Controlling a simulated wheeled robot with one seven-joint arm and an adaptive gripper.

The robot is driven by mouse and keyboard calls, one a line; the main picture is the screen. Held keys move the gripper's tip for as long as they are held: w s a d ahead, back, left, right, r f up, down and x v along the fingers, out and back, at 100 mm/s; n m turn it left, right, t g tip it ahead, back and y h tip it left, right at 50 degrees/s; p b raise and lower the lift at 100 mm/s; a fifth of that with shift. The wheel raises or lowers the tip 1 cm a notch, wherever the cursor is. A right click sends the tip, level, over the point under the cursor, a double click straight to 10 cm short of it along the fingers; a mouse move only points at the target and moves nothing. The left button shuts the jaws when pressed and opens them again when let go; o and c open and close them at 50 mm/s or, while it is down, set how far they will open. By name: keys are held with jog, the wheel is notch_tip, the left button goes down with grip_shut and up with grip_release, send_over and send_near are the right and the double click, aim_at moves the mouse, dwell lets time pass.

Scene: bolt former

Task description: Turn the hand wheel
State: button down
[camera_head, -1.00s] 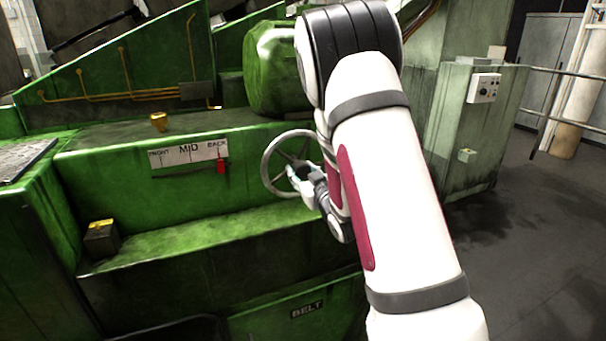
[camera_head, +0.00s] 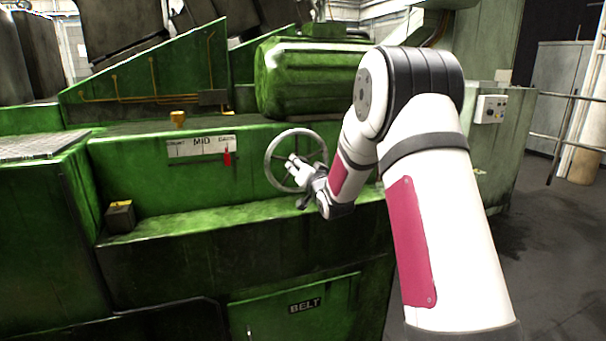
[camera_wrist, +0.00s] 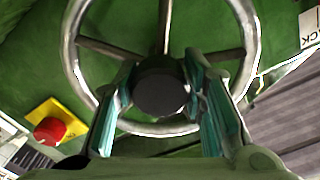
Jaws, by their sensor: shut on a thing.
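The hand wheel (camera_head: 272,150) is a grey metal ring with spokes on the front of the green machine, right of the scale in the head view. In the wrist view its rim (camera_wrist: 252,40) and spokes fill the upper middle. My gripper (camera_head: 298,168) is at the wheel's lower middle. In the wrist view the two teal-padded fingers of my gripper (camera_wrist: 163,88) are shut on a dark round knob (camera_wrist: 160,92) in front of the wheel. The knob hides where the spokes meet, so I cannot tell whether it is the hub or a handle.
A red button (camera_wrist: 48,131) on a yellow base is at lower left in the wrist view. A green ribbed motor (camera_head: 312,80) stands above the wheel. Open floor lies right.

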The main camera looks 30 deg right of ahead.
jog(key=m, duration=0.4)
jog(key=shift+r+m, duration=0.1)
jog(key=shift+m, duration=0.2)
jog(key=m, duration=0.4)
jog(key=shift+r+m+p, duration=0.1)
jog(key=shift+m+p, duration=0.25)
jog(key=shift+m, duration=0.05)
jog(key=shift+a, duration=0.1)
jog(key=c, duration=1)
grip_release()
jog(key=s, duration=0.4)
jog(key=s+a, duration=0.1)
jog(key=s, duration=0.7)
jog(key=shift+a, duration=0.2)
jog(key=shift+w, duration=0.1)
